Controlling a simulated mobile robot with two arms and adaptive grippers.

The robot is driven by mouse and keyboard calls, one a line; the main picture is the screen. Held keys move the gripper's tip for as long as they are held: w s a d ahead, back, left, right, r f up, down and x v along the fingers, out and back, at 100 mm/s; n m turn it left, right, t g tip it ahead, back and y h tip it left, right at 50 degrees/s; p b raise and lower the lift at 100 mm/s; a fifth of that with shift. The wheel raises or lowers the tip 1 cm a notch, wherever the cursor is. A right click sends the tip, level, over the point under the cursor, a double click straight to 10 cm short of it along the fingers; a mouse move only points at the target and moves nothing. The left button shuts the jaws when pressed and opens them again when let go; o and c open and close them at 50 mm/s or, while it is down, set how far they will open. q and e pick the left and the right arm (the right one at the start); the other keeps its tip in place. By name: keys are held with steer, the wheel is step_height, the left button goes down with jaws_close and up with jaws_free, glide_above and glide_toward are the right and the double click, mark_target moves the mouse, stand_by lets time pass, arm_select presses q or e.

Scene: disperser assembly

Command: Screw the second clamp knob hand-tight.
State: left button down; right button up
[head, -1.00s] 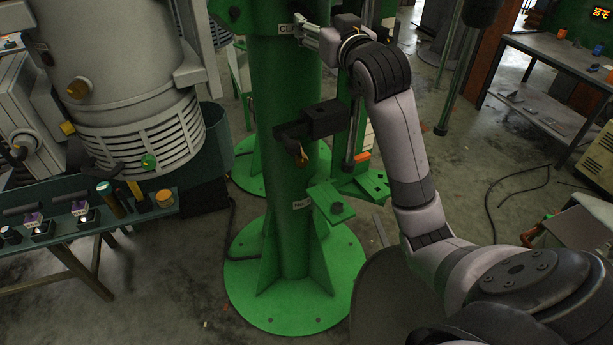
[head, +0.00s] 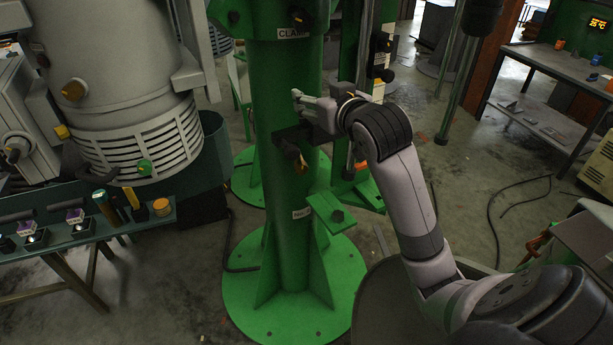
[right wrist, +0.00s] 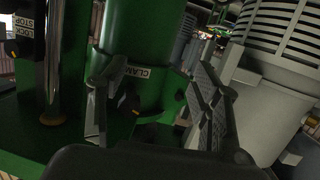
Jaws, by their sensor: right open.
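A black clamp knob with an orange mark (head: 297,16) sits on the green column (head: 285,75), just above the CLAMP label (head: 293,33). My right gripper (head: 298,97) is in front of the column, below that label and above a black bracket (head: 293,138). In the right wrist view, where the scene is turned over, the fingers (right wrist: 152,80) stand apart. The dark knob (right wrist: 128,99) shows between them, farther off and not held. Another dark knob (head: 233,16) is at the column's upper left. My left gripper is not in view.
The bracket holds a brass-coloured part (head: 300,165). A green plate (head: 330,212) juts out lower on the column. A large grey housing (head: 120,70) and a bench with small parts (head: 90,235) stand to the left. A metal table (head: 560,80) is at the right.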

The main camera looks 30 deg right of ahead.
step_height(320, 180, down, 20)
steer(key=a+n+g+y, duration=0.1)
steer(key=a+g, duration=0.1)
steer(key=g, duration=0.1)
steer(key=shift+a+g+b, duration=0.3)
steer(key=shift+a+b, duration=0.1)
steer(key=shift+w, duration=0.15)
steer(key=s+a+f+g+b, duration=0.1)
steer(key=s+f+g, duration=0.15)
steer(key=f, duration=1.05)
steer(key=s+a+f+n+g+y+b, duration=0.1)
steer(key=s+f, duration=0.3)
steer(key=f, duration=1)
steer(key=s+a+f+g+b, duration=0.15)
steer(key=s+f, duration=0.25)
steer(key=f, duration=0.9)
steer(key=s+a+f+n+g+b, duration=0.1)
steer(key=s+a+f+g+b, duration=0.2)
steer(key=s+f, duration=1.5)
steer(key=s+a+f+g, duration=0.1)
steer(key=s+a+f, duration=0.1)
steer(key=s, duration=0.7)
steer(key=s+a+f+n+g+y, duration=0.1)
steer(key=s+f, duration=0.4)
steer(key=s, duration=0.5)
steer(key=shift+s+a, duration=0.15)
steer(key=shift+a, duration=0.65)
